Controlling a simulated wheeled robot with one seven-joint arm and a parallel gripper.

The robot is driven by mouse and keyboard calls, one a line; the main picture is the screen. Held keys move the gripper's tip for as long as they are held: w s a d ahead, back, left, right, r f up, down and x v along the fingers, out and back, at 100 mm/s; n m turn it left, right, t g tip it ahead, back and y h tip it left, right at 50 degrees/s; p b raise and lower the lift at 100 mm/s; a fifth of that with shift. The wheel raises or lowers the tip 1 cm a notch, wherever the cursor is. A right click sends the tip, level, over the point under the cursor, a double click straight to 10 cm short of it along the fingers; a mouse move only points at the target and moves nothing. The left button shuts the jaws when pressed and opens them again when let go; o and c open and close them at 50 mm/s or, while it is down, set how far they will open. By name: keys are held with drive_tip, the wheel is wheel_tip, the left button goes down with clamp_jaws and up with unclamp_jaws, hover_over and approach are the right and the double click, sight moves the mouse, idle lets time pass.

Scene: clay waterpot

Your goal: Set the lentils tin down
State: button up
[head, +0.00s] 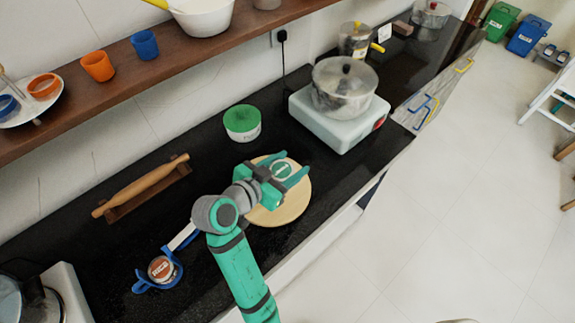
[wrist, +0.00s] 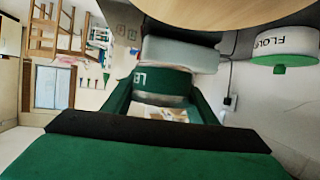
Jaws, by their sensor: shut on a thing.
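The lentils tin (head: 281,171) is a small green tin with a pale round top. It sits between the fingers of my gripper (head: 284,173), which is shut on it. In the wrist view the tin's green side (wrist: 165,84) shows part of a white label between the fingers. A round pale wooden board (head: 292,208) lies on the black counter under my gripper. The board's edge also shows at the top of the wrist view (wrist: 240,12). There the tin looks apart from the board; the head view hides the tin's base.
A white flour tin with a green lid (head: 242,124) stands behind the board. A white stove (head: 337,124) with a steel pot (head: 344,90) is to the right. A rolling pin (head: 145,183) lies left. A rice tin (head: 161,269) stands in a blue piece at front left.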

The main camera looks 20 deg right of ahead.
drive_tip(key=w+f, duration=0.1)
drive_tip(key=f, duration=0.1)
drive_tip(key=w+d+f, duration=0.1)
drive_tip(key=w, duration=0.1)
drive_tip(key=w+d+f, duration=0.1)
drive_tip(key=w+f, duration=0.1)
drive_tip(key=shift+d+f, duration=0.25)
drive_tip(key=shift+f, duration=0.05)
drive_tip(key=shift+w+d+f, duration=0.1)
drive_tip(key=shift+w+f, duration=0.25)
drive_tip(key=shift+f, duration=1.65)
drive_tip(key=shift+f, duration=0.15)
drive_tip(key=o, duration=1.3)
drive_tip(key=shift+c, duration=0.2)
drive_tip(key=v, duration=1.2)
